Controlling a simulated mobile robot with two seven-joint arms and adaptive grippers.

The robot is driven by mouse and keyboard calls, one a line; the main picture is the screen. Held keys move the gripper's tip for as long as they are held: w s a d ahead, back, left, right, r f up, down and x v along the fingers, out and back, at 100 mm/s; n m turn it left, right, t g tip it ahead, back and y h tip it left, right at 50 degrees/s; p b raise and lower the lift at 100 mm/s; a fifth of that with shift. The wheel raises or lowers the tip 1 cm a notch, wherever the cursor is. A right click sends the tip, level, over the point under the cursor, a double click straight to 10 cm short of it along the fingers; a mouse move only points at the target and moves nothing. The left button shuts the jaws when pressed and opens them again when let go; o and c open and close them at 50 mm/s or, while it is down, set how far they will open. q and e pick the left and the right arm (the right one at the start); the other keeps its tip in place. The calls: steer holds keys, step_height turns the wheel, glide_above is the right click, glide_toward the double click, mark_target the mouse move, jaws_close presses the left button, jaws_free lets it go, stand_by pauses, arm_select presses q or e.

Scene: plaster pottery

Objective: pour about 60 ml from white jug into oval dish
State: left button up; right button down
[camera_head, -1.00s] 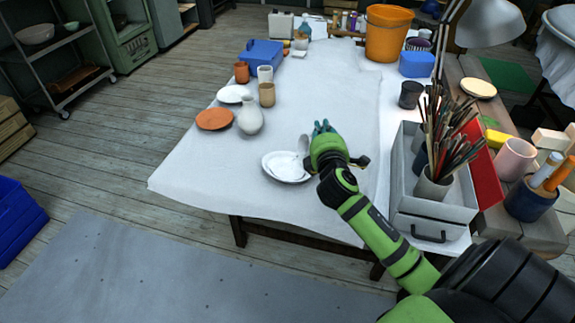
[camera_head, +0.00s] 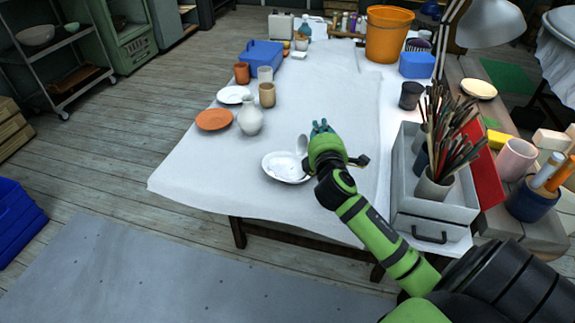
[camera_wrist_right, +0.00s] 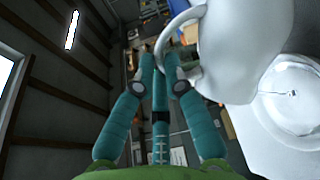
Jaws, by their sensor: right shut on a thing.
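The white jug (camera_head: 302,145) is above the right side of the oval dish, largely hidden behind my right gripper (camera_head: 323,128) in the head view. In the right wrist view the white jug (camera_wrist_right: 245,40) looks tilted over, its handle (camera_wrist_right: 176,42) between the teal fingers of my right gripper (camera_wrist_right: 160,65). The gripper is shut on the handle. The white oval dish (camera_head: 270,170) lies on the table, and its inside also shows in the right wrist view (camera_wrist_right: 268,120). A small ringed spot shows in the dish below the jug. My left gripper is out of view.
A grey box (camera_head: 433,207) with a pot of brushes (camera_head: 434,187) stands at right. The cloth-covered table (camera_head: 210,170) is clear in front of the dish.

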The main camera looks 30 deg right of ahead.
steer(key=d+m+p, duration=0.1)
steer(key=d+r+m+y+p, duration=0.1)
steer(key=p, duration=0.1)
steer(key=shift+s+d+r, duration=0.1)
steer(key=shift+s+r, duration=0.15)
steer(key=shift+s, duration=0.05)
steer(key=shift+s+d+f, duration=0.1)
steer(key=shift+f, duration=0.15)
steer(key=m+p, duration=0.1)
steer(key=d+m+p, duration=0.1)
steer(key=p, duration=0.1)
steer(key=shift+s+d+r+g+y+p, duration=0.1)
steer(key=shift+d+r+g+y+p, duration=0.05)
steer(key=shift+d+g+y+p, duration=0.15)
steer(key=shift+s+d+m+p, duration=0.1)
steer(key=shift+d+m+p, duration=0.15)
steer(key=shift+m+p, duration=0.15)
steer(key=shift+s+d+f+y, duration=0.1)
steer(key=shift+d+f+y, duration=0.15)
steer(key=shift+f+y, duration=0.15)
steer(key=shift+d+f+m, duration=0.1)
steer(key=shift+f+m, duration=0.15)
steer(key=shift+m, duration=0.05)
